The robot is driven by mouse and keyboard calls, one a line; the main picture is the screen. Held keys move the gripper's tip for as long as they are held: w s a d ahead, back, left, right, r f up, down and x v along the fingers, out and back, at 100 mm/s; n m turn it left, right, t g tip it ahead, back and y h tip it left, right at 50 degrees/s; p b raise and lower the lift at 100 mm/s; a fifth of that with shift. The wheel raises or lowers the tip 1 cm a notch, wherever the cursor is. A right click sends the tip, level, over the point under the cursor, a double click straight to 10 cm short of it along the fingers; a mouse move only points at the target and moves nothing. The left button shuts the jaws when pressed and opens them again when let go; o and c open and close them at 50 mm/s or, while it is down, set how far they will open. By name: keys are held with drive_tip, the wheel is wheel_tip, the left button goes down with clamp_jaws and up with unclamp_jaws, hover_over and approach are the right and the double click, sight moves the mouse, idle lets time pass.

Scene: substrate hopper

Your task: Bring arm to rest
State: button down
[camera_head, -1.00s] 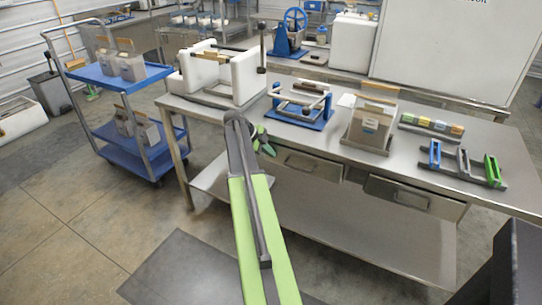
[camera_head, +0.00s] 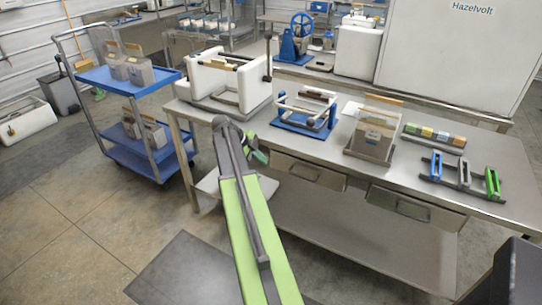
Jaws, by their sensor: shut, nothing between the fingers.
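My green and dark grey arm reaches up from the bottom of the head view, in front of the steel workbench (camera_head: 350,172). My gripper (camera_head: 262,157) shows only in small part, just right of the arm's upper end and in front of the bench's near edge. The arm's end hides most of it. It looks shut and holds nothing that I can see.
On the bench stand a white frame device (camera_head: 198,78), a blue-based fixture (camera_head: 300,126), a bag on a stand (camera_head: 374,130), a row of coloured blocks (camera_head: 434,136) and a coloured clamp rack (camera_head: 462,177). A blue cart (camera_head: 125,80) stands left.

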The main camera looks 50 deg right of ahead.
drive_tip(key=p+v, duration=0.1)
drive_tip(key=v, duration=0.3)
drive_tip(key=shift+s+p, duration=0.15)
drive_tip(key=shift+p, duration=0.25)
drive_tip(key=w+a+n+t+p, duration=0.1)
drive_tip(key=w+a+n, duration=0.2)
drive_tip(key=a, duration=0.7)
drive_tip(key=w+a+r+n+t+p, duration=0.15)
drive_tip(key=w+a, duration=0.25)
drive_tip(key=a, duration=0.6)
drive_tip(key=w+a+n+t+p, duration=0.1)
drive_tip(key=w+a+n, duration=0.2)
drive_tip(key=a, duration=0.7)
drive_tip(key=s+a+f+n+y, duration=0.1)
drive_tip(key=s+a+n+y, duration=0.2)
drive_tip(key=a+n, duration=0.8)
drive_tip(key=s+a+f+n+y, duration=0.1)
drive_tip(key=s+a+n+y, duration=0.2)
drive_tip(key=a+n, duration=0.8)
drive_tip(key=s+n, duration=0.1)
drive_tip(key=n, duration=0.3)
drive_tip(key=shift+s+a+p, duration=0.3)
drive_tip(key=shift+s+p, duration=0.05)
drive_tip(key=shift+s, duration=0.05)
